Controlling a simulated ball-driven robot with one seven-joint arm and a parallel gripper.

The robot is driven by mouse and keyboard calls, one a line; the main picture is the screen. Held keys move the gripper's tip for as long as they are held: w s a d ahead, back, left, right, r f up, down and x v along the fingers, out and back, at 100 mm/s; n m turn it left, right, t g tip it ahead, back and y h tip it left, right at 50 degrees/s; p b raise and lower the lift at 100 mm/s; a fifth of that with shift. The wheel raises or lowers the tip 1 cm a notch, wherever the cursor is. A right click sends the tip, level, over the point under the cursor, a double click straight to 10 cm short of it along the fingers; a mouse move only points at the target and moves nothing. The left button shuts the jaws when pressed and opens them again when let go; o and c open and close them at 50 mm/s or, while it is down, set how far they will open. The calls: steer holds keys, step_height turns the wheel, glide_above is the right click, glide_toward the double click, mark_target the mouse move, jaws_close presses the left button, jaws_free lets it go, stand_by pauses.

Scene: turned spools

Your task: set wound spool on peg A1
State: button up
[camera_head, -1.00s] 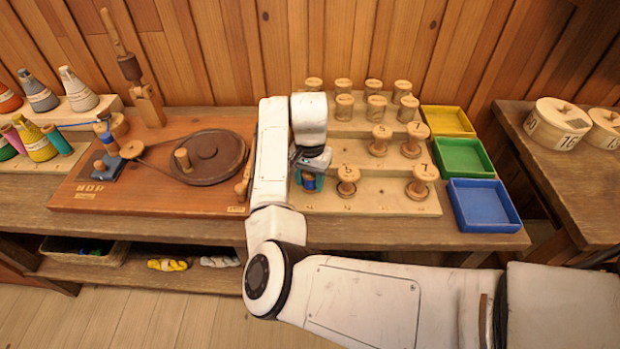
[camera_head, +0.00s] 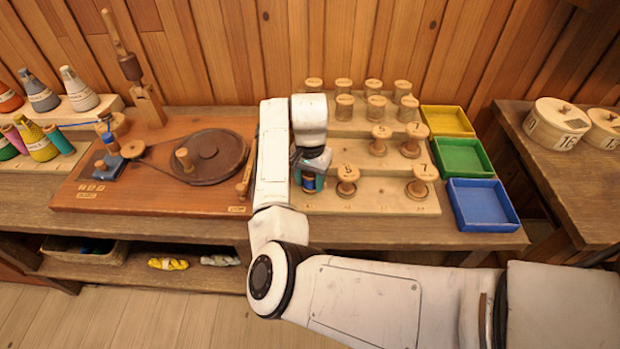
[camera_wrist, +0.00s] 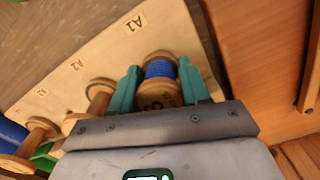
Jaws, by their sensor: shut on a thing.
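My gripper (camera_wrist: 160,88) is shut on the wound spool (camera_wrist: 160,70), with a teal finger on each side of it. The spool has blue thread and a wooden end facing the wrist camera. In the head view the spool (camera_head: 309,184) shows below my gripper (camera_head: 310,174), at the front left corner of the peg board (camera_head: 380,203). The A1 label (camera_wrist: 135,23) is on the board just beyond the spool in the wrist view. The peg itself is hidden, and I cannot tell whether the spool is around it or touching the board.
A bare spool (camera_wrist: 100,94) stands beside the held one, near the A2 label. Other spools stand on the stepped board to the right and behind. The winder board (camera_head: 150,198) is close on the left. Yellow, green and blue trays (camera_head: 483,224) are at the right.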

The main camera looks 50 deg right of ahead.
steer(key=shift+f, duration=0.5)
steer(key=o, duration=0.7)
steer(key=shift+o, duration=0.2)
step_height(320, 180, up, 11)
steer(key=p, duration=1)
stand_by(0.4)
